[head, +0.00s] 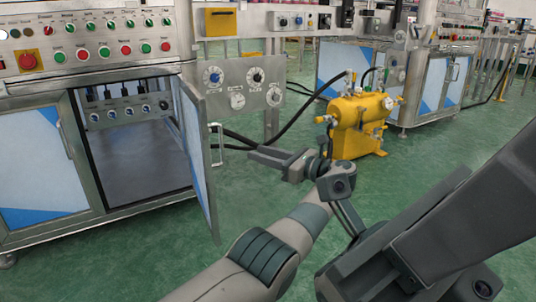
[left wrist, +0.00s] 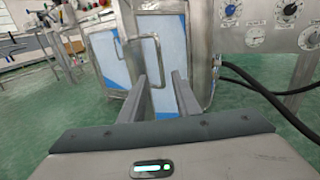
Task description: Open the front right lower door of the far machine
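The machine at the left of the head view (head: 90,75) has a lower front right door (head: 194,150) standing open, swung outward from the cabinet, with a bar handle (head: 217,145) on its outer face. My left gripper (head: 283,163) is to the right of this door, apart from it in the head view. In the left wrist view its two fingers (left wrist: 160,82) are spread with nothing between them. A bar handle (left wrist: 146,62) shows in front of and left of the fingers there, on a blue and white door panel. Contact is not visible.
A yellow tank unit (head: 358,125) stands on the green floor beyond my left gripper. A gauge panel (head: 243,85) and black hoses are right of the open door. Another machine (head: 430,75) stands at the back right.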

